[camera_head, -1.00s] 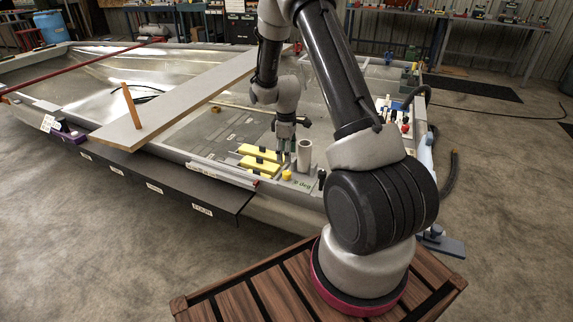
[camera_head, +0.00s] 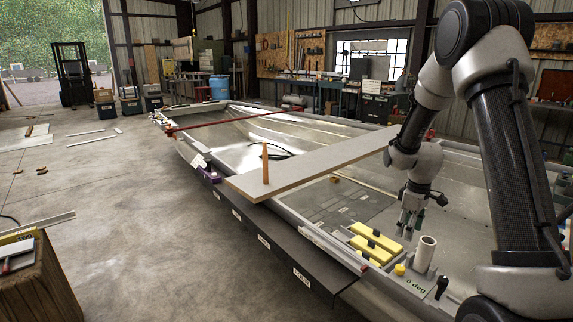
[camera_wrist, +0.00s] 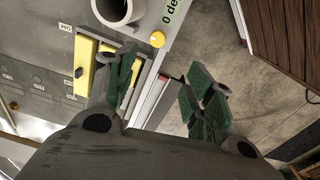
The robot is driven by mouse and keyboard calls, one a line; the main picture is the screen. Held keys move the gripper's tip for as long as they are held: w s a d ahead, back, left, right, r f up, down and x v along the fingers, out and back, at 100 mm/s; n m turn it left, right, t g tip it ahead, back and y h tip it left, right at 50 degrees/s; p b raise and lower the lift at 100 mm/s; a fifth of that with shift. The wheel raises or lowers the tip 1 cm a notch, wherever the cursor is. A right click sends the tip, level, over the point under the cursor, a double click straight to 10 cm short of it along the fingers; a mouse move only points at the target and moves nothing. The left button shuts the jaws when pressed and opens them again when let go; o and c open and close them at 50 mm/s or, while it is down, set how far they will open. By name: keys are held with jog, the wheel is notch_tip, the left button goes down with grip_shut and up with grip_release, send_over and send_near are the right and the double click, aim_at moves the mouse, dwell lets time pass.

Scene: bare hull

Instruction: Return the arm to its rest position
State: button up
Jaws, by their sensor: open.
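My arm reaches over the bare metal hull (camera_head: 240,135) from the right in the head view. My gripper (camera_head: 411,228) points down above the hull, near the yellow blocks (camera_head: 376,241) and a pale upright tube (camera_head: 425,254). In the wrist view my gripper (camera_wrist: 160,85) has its green-padded fingers spread wide with nothing between them. The yellow blocks (camera_wrist: 84,65) show behind the left finger, and the tube (camera_wrist: 118,8) is at the top. The gap between the fingers looks onto the hull's edge and the floor.
A long plank (camera_head: 310,163) lies across the hull with an orange stick (camera_head: 265,165) upright on it. A small yellow knob (camera_head: 400,269) and a black-topped peg (camera_head: 442,284) stand near the tube. A wooden block (camera_head: 40,285) is at lower left. Concrete floor on the left is largely clear.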

jog(key=s+a+r+m+t, duration=0.1)
jog(key=s+a+r+m, duration=0.1)
jog(key=s+r, duration=0.65)
jog(key=s+a+r+m+t, duration=0.15)
jog(key=s+r, duration=0.35)
jog(key=r, duration=0.7)
jog(key=s+a+r+m, duration=0.1)
jog(key=s+r+m, duration=0.1)
jog(key=s, duration=0.6)
jog(key=s+a+r+m+t, duration=0.1)
jog(key=s+r+m, duration=0.1)
jog(key=s, duration=0.6)
jog(key=shift+s+a+r, duration=0.2)
jog(key=shift+a+r, duration=0.2)
jog(key=shift+r, duration=0.05)
